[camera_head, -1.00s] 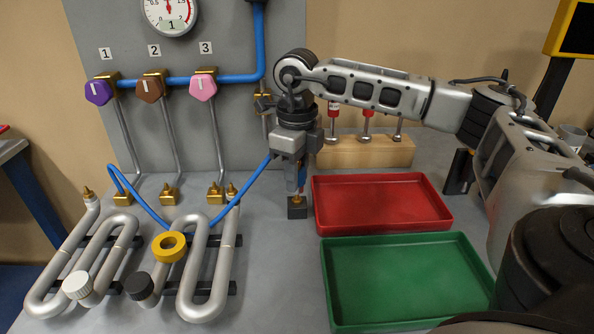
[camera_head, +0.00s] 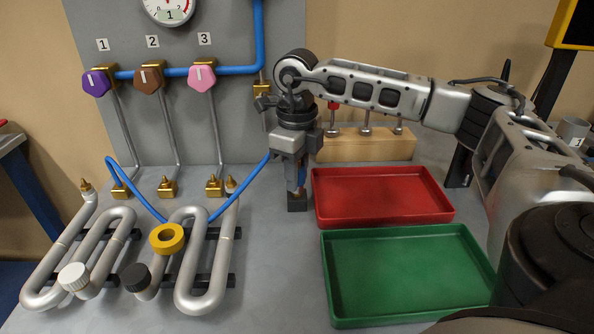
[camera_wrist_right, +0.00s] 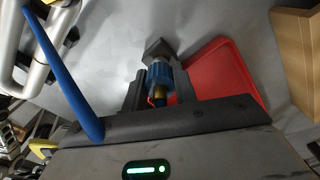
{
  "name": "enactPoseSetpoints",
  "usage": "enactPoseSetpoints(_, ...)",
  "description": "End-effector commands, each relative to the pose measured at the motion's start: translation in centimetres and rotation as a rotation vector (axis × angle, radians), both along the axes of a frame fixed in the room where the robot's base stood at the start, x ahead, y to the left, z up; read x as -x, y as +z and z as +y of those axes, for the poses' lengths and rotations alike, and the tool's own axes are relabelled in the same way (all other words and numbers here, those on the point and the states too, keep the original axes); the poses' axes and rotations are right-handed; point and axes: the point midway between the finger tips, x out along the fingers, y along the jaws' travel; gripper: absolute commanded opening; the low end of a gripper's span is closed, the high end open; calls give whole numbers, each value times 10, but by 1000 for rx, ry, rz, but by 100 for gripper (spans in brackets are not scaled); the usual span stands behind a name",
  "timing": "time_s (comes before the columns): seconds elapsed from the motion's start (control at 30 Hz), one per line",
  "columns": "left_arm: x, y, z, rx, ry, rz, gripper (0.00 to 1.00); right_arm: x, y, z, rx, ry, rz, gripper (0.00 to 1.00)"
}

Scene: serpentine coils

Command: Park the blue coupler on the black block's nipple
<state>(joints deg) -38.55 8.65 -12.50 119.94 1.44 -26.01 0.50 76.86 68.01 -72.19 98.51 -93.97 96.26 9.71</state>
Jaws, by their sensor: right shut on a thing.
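The black block (camera_head: 297,204) stands on the table left of the red tray. My right gripper (camera_head: 297,182) points down right above it and is shut on the blue coupler, which shows in the right wrist view (camera_wrist_right: 159,74). The coupler's end is at the black block (camera_wrist_right: 157,48), in line with it. The brass nipple on the block is hidden now, so I cannot tell if the coupler is fully seated. The blue hose (camera_head: 243,183) runs from the gripper down left past the coils. My left gripper is not in view.
The red tray (camera_head: 445,218) is close right of the block, the green tray (camera_head: 480,262) in front of it. A wooden rack (camera_head: 365,147) stands behind. Bare table lies between coils and trays.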

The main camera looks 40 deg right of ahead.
Motion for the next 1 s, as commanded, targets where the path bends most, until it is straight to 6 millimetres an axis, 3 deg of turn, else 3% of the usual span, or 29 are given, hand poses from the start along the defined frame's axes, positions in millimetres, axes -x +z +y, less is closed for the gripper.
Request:
enactPoseSetpoints(0.27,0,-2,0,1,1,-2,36,0,-4,1,0,1,2,0)
enactPoseSetpoints(0.3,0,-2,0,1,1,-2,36,0,-4,1,-1,1,3,36)
enactPoseSetpoints(0.37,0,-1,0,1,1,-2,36,0,-4,1,0,1,2,53)
enactPoseSetpoints(0.83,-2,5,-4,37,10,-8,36,0,-2,0,0,0,0,53)
enactPoseSetpoints(1.0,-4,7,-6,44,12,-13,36,-2,38,1,-2,1,-6,53)
